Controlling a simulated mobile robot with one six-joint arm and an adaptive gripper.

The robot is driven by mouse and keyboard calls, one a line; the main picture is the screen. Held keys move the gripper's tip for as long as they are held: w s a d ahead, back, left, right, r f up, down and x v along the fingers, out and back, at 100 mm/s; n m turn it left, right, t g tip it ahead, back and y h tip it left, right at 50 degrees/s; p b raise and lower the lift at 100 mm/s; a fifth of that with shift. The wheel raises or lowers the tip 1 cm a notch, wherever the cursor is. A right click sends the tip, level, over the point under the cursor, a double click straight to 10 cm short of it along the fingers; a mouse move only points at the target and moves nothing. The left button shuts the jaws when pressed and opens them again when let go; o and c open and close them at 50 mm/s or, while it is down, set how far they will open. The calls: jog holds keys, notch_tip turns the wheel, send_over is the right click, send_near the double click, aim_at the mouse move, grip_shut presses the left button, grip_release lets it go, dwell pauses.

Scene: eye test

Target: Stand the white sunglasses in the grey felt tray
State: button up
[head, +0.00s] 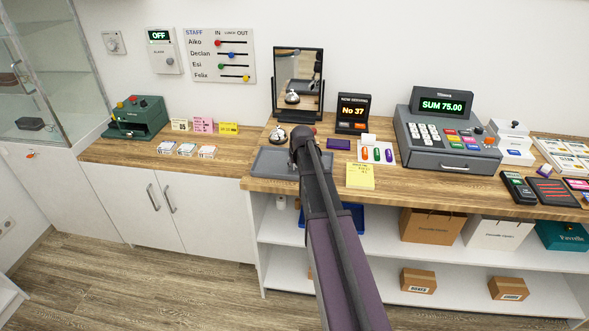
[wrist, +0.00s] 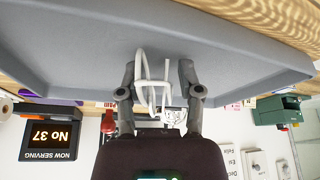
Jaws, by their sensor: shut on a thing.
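The white sunglasses (wrist: 142,68) are between the two fingers of my gripper (wrist: 158,78) in the wrist view, which looks upside down. My gripper is shut on them. The grey felt tray (wrist: 75,45) fills the upper part of that view, close behind the sunglasses. I cannot tell whether they touch it. In the head view, the tray (head: 268,163) lies at the front left of the raised wooden counter. My arm covers its right part and hides the sunglasses there.
A bell (head: 279,136) and a mirror (head: 298,80) stand behind the tray. A number display (head: 352,113), a yellow note pad (head: 360,176) and a cash register (head: 445,130) are to the right. A green machine (head: 138,116) stands on the lower counter at left.

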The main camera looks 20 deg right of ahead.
jog(key=shift+f, duration=0.2)
jog(key=o, duration=0.9)
jog(key=shift+r, duration=0.1)
jog(key=shift+r, duration=0.1)
jog(key=p+v, duration=1.1)
jog(key=v, duration=0.1)
dwell(0.8)
